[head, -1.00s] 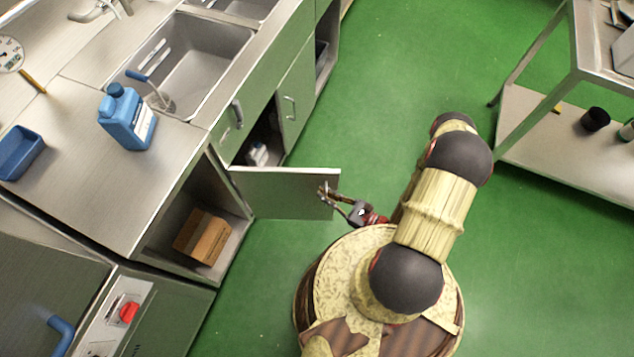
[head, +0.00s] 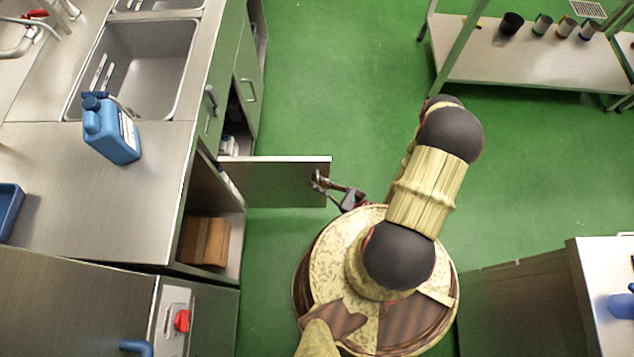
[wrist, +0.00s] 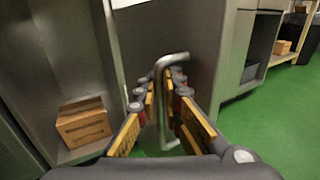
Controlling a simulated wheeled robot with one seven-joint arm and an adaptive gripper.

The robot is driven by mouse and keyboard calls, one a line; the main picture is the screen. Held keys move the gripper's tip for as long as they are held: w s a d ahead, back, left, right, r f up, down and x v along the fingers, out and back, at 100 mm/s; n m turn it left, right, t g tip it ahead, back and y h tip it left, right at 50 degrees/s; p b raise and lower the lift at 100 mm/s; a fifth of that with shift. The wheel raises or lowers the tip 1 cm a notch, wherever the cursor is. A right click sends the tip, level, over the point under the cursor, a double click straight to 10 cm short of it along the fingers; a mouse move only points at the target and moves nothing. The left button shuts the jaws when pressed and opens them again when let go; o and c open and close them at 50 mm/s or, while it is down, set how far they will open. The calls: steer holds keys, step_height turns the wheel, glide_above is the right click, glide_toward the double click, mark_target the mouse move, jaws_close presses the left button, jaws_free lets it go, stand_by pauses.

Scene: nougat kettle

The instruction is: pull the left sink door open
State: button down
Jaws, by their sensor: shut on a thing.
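The left sink door (head: 275,183) is a grey metal panel standing swung out from the sink cabinet, wide open, at a large angle to the cabinet front. My gripper (head: 321,183) is at the door's free end, shut on its bar handle. In the wrist view the silver handle (wrist: 163,122) stands between the fingers of my gripper (wrist: 164,82), with the door panel (wrist: 190,40) behind it. The fingers hide part of the handle.
A cardboard box (head: 206,241) sits in the open compartment beside the door. A blue jug (head: 111,130) stands on the counter by the sink (head: 140,65). A shelf rack (head: 540,55) is at upper right, a cabinet (head: 530,305) at lower right. Green floor between is clear.

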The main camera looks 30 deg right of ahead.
steer(key=shift+w+d+r, duration=0.15)
steer(key=shift+d+r, duration=0.05)
steer(key=shift+d, duration=0.05)
steer(key=c, duration=2)
jaws_free()
steer(key=shift+f+v, duration=0.1)
steer(key=shift+v, duration=2.9)
steer(key=shift+f+v, duration=0.15)
steer(key=shift+v, duration=2.9)
steer(key=shift+a, duration=0.15)
